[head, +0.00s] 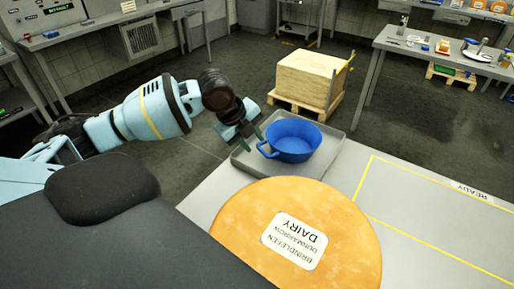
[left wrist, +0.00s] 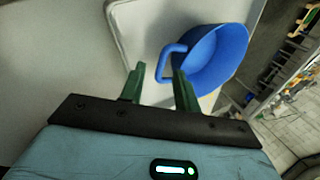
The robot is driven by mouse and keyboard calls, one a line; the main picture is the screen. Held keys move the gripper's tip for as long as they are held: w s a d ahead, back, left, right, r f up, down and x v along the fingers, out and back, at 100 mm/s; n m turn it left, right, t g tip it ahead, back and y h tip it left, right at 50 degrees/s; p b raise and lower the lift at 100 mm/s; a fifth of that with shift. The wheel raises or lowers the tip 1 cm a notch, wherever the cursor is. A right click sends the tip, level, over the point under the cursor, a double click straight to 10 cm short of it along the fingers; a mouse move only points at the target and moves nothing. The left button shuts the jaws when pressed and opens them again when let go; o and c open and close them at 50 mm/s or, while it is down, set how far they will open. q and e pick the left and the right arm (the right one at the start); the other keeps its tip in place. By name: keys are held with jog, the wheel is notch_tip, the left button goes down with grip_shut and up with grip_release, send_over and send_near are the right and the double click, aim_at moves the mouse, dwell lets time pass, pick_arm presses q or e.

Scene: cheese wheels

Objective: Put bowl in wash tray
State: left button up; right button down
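A blue bowl (head: 292,139) with a loop handle on its left side sits upright in a grey metal tray (head: 326,158) at the table's far corner. In the left wrist view the bowl (left wrist: 212,60) and part of the tray (left wrist: 140,28) also show. My left gripper (head: 255,142) is at the handle side of the bowl. I cannot tell from the head view whether a finger touches the bowl. My right gripper is not in view.
A large orange cheese wheel (head: 300,222) with a white label lies on the grey table (head: 395,215) in front of the tray. Yellow lines mark a clear area to the right. A pallet with a pale block (head: 312,80) stands on the floor behind.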

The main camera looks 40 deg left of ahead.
pick_arm(q)
jog(key=v, duration=0.4)
jog(key=shift+s+r, duration=0.15)
jog(key=shift+r, duration=0.2)
dwell(0.3)
